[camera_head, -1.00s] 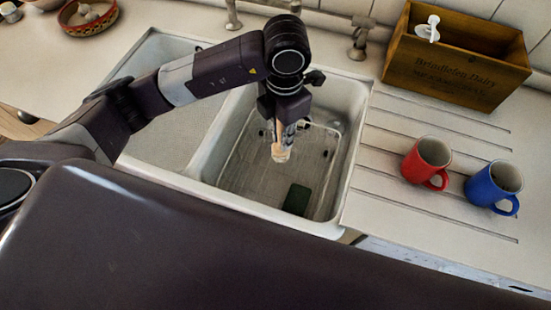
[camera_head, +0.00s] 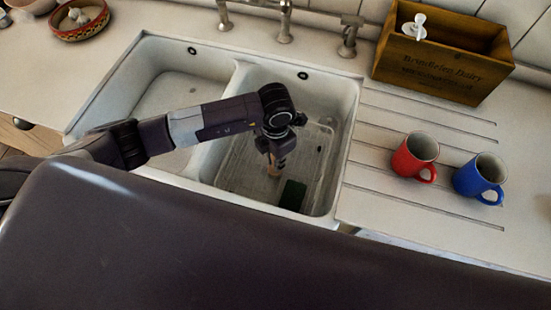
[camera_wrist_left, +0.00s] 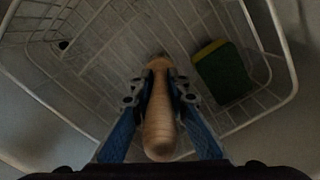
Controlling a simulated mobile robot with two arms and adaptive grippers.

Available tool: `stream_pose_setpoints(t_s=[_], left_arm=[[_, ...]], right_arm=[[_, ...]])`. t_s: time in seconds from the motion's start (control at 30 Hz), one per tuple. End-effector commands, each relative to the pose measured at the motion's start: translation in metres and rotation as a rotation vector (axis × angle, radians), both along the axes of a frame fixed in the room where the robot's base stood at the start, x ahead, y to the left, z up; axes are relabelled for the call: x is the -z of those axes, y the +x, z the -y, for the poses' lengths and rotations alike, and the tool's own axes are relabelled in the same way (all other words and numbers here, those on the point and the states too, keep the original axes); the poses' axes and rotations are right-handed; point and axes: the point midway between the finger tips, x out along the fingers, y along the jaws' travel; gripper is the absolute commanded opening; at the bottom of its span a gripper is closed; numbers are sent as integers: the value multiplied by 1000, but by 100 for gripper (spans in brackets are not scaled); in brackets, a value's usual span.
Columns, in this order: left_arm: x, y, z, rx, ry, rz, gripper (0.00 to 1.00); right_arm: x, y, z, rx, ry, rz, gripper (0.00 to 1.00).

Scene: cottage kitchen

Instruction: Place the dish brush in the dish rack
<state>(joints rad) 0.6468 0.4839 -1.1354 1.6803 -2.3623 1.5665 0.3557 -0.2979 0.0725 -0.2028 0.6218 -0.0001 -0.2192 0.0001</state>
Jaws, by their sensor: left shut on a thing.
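The dish brush (camera_wrist_left: 159,112) shows its wooden handle in the left wrist view, between the two fingers of my left gripper (camera_wrist_left: 160,95). The gripper is shut on it, and the brush points down toward the rack. In the head view my left gripper (camera_head: 274,160) is low inside the right sink basin, with a bit of the brush (camera_head: 273,171) showing below it. The white wire dish rack (camera_head: 317,135) stands in that basin; its rim wires (camera_wrist_left: 262,45) surround the brush in the wrist view. The brush's far end is hard to make out. My right gripper is not seen.
A green and yellow sponge (camera_head: 293,195) lies in the rack, right of the brush in the wrist view. The left basin (camera_head: 165,85) is empty. A red mug (camera_head: 415,155), a blue mug (camera_head: 480,177) and a wooden box (camera_head: 440,60) stand on the right. Taps (camera_head: 285,22) line the back.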

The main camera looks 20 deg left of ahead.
Motion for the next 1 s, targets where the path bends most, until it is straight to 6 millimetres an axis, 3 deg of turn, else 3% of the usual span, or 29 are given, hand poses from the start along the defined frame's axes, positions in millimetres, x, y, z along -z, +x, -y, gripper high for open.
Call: stream_pose_setpoints(t_s=[0.2,0.23,0.4,0.77,1.0], left_arm=[[4,0,0,0,0,0,0],[4,0,0,0,0,0,16],[2,0,0,0,0,0,32],[-3,0,0,0,0,0,32],[-44,2,0,2,-1,7,32]], right_arm=[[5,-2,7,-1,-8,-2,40],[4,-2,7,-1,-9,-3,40],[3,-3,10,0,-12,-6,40],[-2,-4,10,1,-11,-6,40],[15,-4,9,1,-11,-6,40]])
